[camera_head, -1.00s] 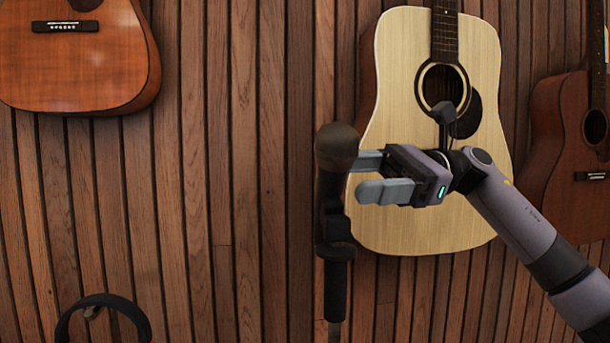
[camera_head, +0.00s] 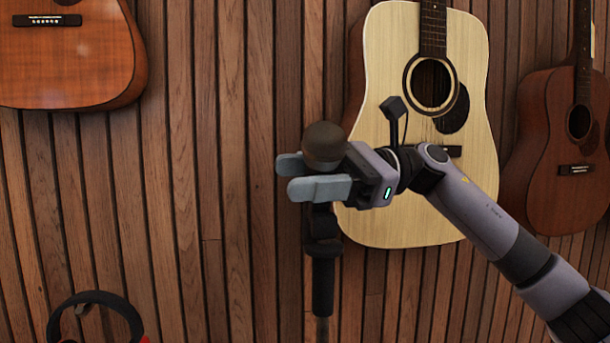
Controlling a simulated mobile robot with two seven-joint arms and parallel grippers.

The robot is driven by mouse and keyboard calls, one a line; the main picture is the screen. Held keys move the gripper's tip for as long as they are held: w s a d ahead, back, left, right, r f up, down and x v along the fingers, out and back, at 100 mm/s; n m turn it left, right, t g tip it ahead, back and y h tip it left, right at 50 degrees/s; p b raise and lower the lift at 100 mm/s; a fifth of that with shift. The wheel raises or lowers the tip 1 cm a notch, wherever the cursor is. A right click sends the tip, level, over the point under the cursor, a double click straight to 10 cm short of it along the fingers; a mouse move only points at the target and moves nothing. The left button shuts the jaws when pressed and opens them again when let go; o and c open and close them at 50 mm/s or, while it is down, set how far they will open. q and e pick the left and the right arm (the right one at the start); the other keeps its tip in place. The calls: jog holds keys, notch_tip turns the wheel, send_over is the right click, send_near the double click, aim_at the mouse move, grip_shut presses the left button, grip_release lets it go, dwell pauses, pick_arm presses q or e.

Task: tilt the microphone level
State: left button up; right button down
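The microphone (camera_head: 325,143) has a dark round head and stands upright on a black stand (camera_head: 323,262). My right gripper (camera_head: 304,176) comes in from the right just under the head. Its two grey fingers are apart, one behind the microphone and one in front of it. The front finger and the gripper body hide most of the microphone's handle. I cannot tell whether either finger touches it. My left gripper is not in view.
A pale guitar (camera_head: 385,205) hangs on the slatted wood wall behind my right arm. A brown guitar (camera_head: 540,150) hangs at right, another (camera_head: 70,75) at upper left. Headphones (camera_head: 95,300) show at lower left. The space left of the microphone is clear.

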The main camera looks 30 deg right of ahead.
jog(key=shift+s, duration=0.1)
jog(key=n+b, duration=0.1)
jog(key=s+n+b, duration=0.1)
jog(key=n+b, duration=0.1)
jog(key=shift+s+a+h, duration=0.2)
jog(key=shift+h, duration=0.1)
jog(key=s+n+b, duration=0.2)
jog(key=n, duration=0.1)
jog(key=shift+a+f, duration=0.1)
jog(key=shift+a, duration=0.15)
jog(key=shift+s+a+f+n+t+h+b, duration=0.1)
jog(key=shift+s+f+n+t+h+b, duration=0.15)
jog(key=shift+s+n+b, duration=0.45)
jog(key=shift+s+a+f+n+t+h+b, duration=0.15)
jog(key=shift+n+b, duration=0.3)
jog(key=shift+n, duration=0.65)
jog(key=shift+s+a+f+n+t+h+b, duration=0.1)
jog(key=shift+s+f+n+t+h+b, duration=0.15)
jog(key=shift+n+b, duration=0.5)
jog(key=shift+s, duration=0.1)
